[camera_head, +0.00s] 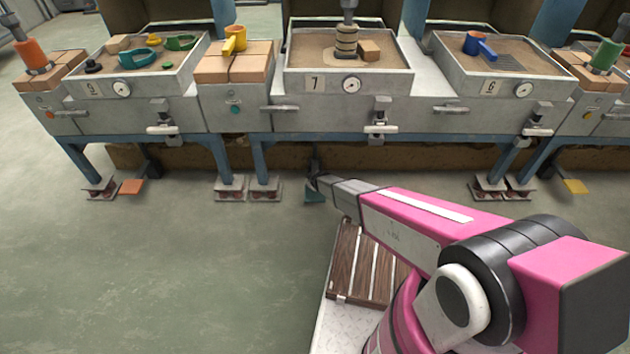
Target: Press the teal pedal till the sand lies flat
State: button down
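The teal pedal (314,197) sits low near the floor, in front of the middle sand box (300,82) marked 7. My gripper (317,181) is at the pedal, its dark tip over the pedal's upper part and hiding some of it. I cannot tell whether it touches the pedal or whether its fingers are open or shut. Fine unevenness is too small to tell.
An orange pedal (131,187) lies to the left and a yellow pedal (576,187) to the right. Sand boxes 5 (98,101) and 6 (500,98) flank box 7. Blue table legs (222,160) stand on metal feet. The front floor (150,270) is clear.

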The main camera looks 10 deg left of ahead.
jog(key=shift+s+d+f, duration=0.1)
jog(key=shift+s+f, duration=0.1)
jog(key=shift+f, duration=0.3)
jog(key=shift+r, duration=0.15)
dwell(0.4)
jog(key=shift+r, duration=2.2)
jog(key=shift+w+r, duration=0.15)
jog(key=shift+r, duration=0.45)
jog(key=shift+r, duration=0.15)
jog(key=shift+w+r, duration=0.2)
jog(key=shift+r, duration=2.15)
jog(key=shift+r, duration=0.1)
